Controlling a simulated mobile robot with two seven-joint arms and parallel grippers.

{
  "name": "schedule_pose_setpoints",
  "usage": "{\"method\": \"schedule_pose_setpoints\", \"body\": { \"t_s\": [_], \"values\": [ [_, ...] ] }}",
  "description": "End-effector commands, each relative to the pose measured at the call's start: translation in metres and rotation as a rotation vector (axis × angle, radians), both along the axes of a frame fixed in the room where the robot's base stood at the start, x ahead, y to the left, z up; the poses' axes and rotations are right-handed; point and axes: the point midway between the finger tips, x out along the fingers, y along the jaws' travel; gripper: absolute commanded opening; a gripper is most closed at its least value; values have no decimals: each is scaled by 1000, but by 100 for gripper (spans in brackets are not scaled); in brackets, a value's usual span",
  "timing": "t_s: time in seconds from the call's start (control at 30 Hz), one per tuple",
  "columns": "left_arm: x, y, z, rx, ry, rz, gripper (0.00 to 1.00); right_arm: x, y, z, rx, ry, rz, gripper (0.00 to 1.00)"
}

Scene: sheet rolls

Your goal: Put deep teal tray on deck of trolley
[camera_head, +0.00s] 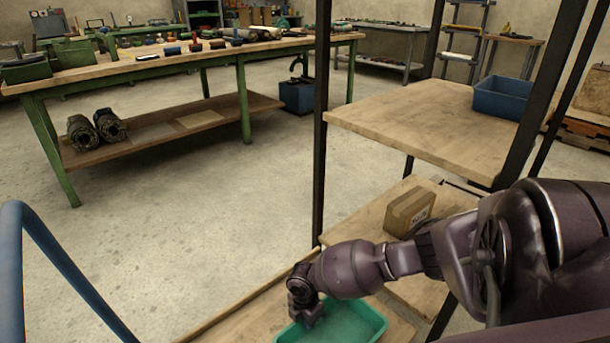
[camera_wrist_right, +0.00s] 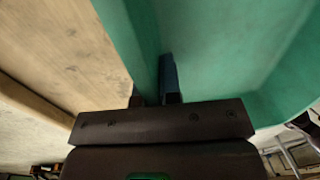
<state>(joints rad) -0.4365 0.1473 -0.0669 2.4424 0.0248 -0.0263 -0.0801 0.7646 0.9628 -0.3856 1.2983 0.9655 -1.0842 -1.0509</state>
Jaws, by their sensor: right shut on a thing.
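The deep teal tray (camera_head: 352,326) is at the bottom of the head view, over a wooden board (camera_head: 245,322); I cannot tell whether it touches the board. My right gripper (camera_head: 306,314) comes from the right and is shut on the tray's left wall. In the right wrist view the fingers (camera_wrist_right: 166,85) straddle the wall of the tray (camera_wrist_right: 225,50), with bare wood to the left. A blue curved tube (camera_head: 50,258), perhaps the trolley's handle, stands at the left. I cannot tell whether the wooden board is the trolley's deck. My left gripper is not in view.
A dark-posted rack with wooden shelves (camera_head: 415,120) stands at the right. A green workbench (camera_head: 180,62) stands at the back left. The concrete floor between is clear.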

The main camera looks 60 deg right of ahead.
Motion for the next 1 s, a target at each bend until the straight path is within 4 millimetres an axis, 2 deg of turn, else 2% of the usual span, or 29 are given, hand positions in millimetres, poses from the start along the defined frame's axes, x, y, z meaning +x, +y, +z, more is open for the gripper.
{"method": "schedule_pose_setpoints", "body": {
  "t_s": [0.07,0.5,0.6,0.7,1.0],
  "values": [
    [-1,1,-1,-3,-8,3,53,-2,0,-9,-1,4,-1,0],
    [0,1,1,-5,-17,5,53,1,0,-11,0,-1,-1,0],
    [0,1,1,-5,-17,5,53,1,0,-10,0,-1,0,19],
    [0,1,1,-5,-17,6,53,0,0,-10,-1,-1,0,31],
    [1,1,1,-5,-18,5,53,0,-1,-8,-1,-1,0,31]
  ]
}}
